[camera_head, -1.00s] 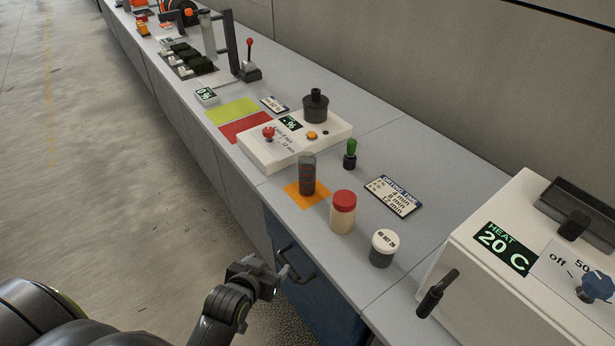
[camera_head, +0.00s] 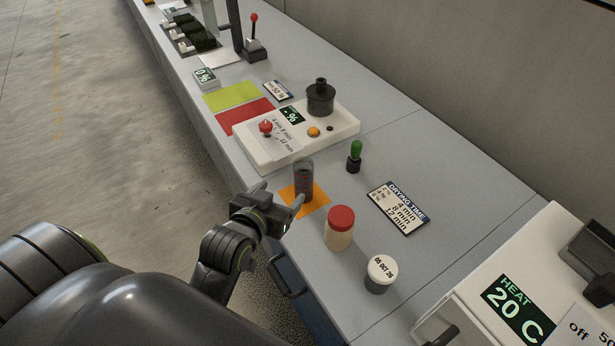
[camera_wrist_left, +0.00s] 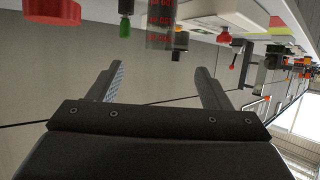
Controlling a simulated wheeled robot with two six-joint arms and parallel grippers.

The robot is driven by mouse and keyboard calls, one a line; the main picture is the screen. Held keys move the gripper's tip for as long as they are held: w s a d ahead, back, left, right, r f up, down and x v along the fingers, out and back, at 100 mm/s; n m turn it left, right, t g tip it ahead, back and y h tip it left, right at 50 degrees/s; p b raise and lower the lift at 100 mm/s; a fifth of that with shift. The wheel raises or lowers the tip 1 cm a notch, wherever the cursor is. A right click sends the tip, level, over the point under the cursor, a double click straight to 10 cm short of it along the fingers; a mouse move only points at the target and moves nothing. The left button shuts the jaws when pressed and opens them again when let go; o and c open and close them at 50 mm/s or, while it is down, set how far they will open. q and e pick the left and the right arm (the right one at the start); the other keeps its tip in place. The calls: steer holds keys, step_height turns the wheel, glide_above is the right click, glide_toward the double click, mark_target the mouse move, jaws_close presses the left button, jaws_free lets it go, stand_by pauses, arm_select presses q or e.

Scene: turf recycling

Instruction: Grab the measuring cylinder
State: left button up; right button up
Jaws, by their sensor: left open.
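The measuring cylinder (camera_head: 304,181), clear with dark contents, stands upright on an orange square (camera_head: 318,203) near the counter's front edge. My left gripper (camera_head: 281,192) is open, its two fingers pointing toward the cylinder from the front-left, close to its lower part. In the wrist view, which looks upside down, the cylinder (camera_wrist_left: 160,25) with red markings shows at the top, beyond the open fingers (camera_wrist_left: 160,70) and roughly centred between them. Nothing is held. I do not see my right gripper.
A red-capped jar (camera_head: 339,230) and a white-lidded pot (camera_head: 380,274) stand right of the cylinder. A white device (camera_head: 340,125) with knobs lies behind it, a green-topped stamp (camera_head: 355,156) beyond. A heater box (camera_head: 540,270) stands at right.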

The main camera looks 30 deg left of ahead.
mark_target(299, 174)
arm_select(q)
steer(key=p+x, duration=0.1)
steer(key=x, duration=1)
steer(key=shift+w, duration=0.2)
steer(key=shift+p+x, duration=0.75)
steer(key=shift+x, duration=1.15)
steer(key=shift+w+f, duration=0.55)
steer(key=shift+w, duration=0.05)
arm_select(e)
steer(key=r, duration=0.2)
steer(key=shift+s+d+r, duration=0.15)
steer(key=shift+s+r, duration=0.2)
steer(key=shift+r, duration=0.05)
arm_select(q)
steer(key=shift+c, duration=0.4)
steer(key=c, duration=1.5)
